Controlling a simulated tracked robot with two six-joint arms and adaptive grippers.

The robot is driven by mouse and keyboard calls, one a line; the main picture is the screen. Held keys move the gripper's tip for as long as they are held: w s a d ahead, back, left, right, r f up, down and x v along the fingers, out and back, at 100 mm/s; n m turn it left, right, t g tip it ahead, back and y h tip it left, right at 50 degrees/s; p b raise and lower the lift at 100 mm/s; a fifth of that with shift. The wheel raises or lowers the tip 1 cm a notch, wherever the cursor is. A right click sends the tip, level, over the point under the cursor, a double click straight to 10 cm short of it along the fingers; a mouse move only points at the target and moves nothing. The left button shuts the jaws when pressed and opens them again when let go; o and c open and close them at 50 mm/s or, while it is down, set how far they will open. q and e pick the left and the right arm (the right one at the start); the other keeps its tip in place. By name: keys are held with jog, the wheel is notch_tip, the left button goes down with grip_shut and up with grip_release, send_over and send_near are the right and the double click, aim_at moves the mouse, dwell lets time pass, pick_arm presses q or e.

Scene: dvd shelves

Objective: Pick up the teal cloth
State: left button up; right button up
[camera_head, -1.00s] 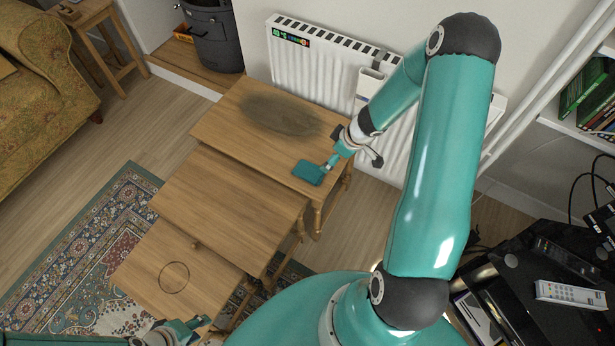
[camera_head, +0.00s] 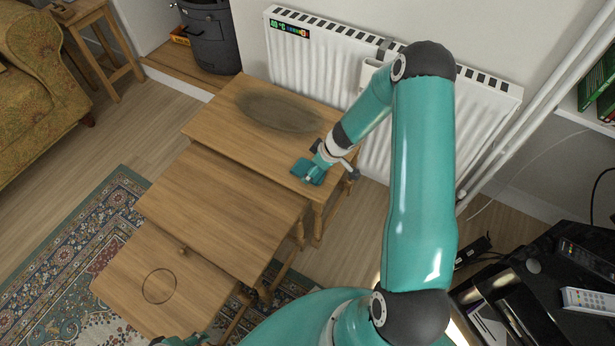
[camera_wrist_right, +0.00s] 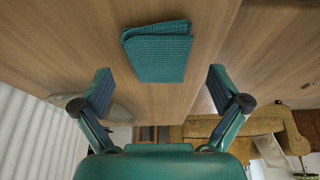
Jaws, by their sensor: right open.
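The teal cloth (camera_head: 304,173) lies folded near the right front corner of the tallest wooden table (camera_head: 222,120). In the right wrist view the cloth (camera_wrist_right: 160,52) shows a waffle weave and lies flat on the wood. My right gripper (camera_head: 315,168) is over the cloth and partly covers it in the head view. In the right wrist view its two fingers (camera_wrist_right: 160,88) are spread wide, with the cloth ahead of and between them, not gripped. My left gripper (camera_head: 182,341) shows only in part at the bottom edge; its fingers are cut off.
Two lower nested tables (camera_head: 215,205) (camera_head: 125,275) step down in front. A white radiator (camera_head: 320,65) stands close behind the tallest table. A dark oval stain (camera_head: 280,112) marks that tabletop. A black stand with a remote (camera_head: 588,300) is at right.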

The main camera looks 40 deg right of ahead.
jog(key=shift+b+x, duration=0.35)
jog(key=shift+x, duration=0.75)
pick_arm(q)
jog(key=shift+f, duration=0.7)
pick_arm(e)
jog(key=c, duration=0.8)
pick_arm(q)
jog(key=shift+r, duration=0.15)
pick_arm(e)
jog(key=shift+r, duration=0.2)
pick_arm(q)
notch_tip(320, 180, up, 20)
jog(key=p, duration=2)
pick_arm(e)
notch_tip(320, 180, up, 20)
jog(key=shift+f, duration=0.1)
